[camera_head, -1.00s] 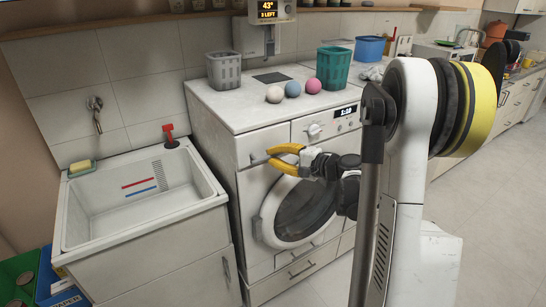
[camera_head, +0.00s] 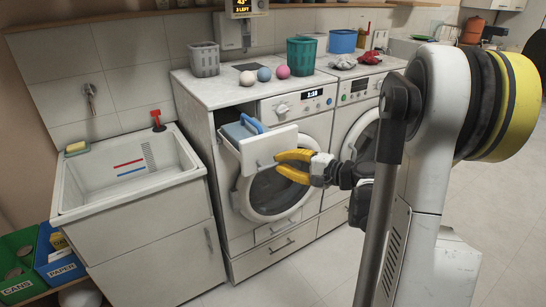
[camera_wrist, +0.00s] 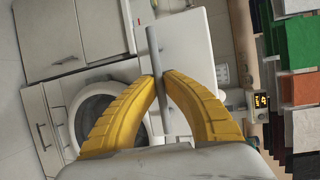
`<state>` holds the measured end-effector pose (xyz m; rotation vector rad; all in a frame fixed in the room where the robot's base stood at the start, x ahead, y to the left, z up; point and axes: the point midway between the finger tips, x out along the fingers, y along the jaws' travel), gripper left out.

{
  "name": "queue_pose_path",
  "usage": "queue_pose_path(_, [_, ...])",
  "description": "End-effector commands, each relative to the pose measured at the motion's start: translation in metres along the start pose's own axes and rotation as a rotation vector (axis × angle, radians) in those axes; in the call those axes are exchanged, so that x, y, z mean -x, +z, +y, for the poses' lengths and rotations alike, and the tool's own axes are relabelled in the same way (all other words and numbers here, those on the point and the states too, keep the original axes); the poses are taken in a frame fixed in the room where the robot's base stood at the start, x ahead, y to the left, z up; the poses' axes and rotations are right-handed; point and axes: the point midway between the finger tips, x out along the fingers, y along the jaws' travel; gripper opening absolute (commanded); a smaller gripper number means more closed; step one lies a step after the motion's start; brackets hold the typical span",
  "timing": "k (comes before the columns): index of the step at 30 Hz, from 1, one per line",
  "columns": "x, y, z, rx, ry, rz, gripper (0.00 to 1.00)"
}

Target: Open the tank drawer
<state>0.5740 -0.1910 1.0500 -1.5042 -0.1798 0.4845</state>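The tank drawer (camera_head: 257,150) stands pulled out from the washing machine's upper left in the head view. The white drawer front also shows in the wrist view (camera_wrist: 187,45) behind the bar. The drawer's far inside is partly hidden.
The washing machine (camera_head: 300,130) has a round door below the drawer. A sink (camera_head: 125,170) stands to the left. A grey basket (camera_head: 205,60), three balls (camera_head: 264,74) and a green basket (camera_head: 301,55) are on top. The floor in front is clear.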

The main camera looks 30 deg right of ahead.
Motion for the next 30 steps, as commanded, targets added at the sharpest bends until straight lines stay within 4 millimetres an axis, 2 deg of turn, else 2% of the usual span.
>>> queue_pose_path(3, [0.018, 0.007, 0.004, 0.0, 0.0, 0.001, 0.0])
queue_pose_path(9, [0.035, 0.015, 0.008, 0.0, 0.001, 0.0, 0.0])
queue_pose_path(24, [0.04, 0.017, 0.009, 0.0, 0.001, -0.001, 0.0])
queue_pose_path(25, [0.04, 0.017, 0.009, 0.0, 0.001, -0.001, 0.14])
queue_pose_path(27, [0.04, 0.017, 0.009, 0.0, 0.001, -0.001, 0.32])
queue_pose_path(30, [0.04, 0.017, 0.009, 0.0, 0.001, 0.0, 0.32])
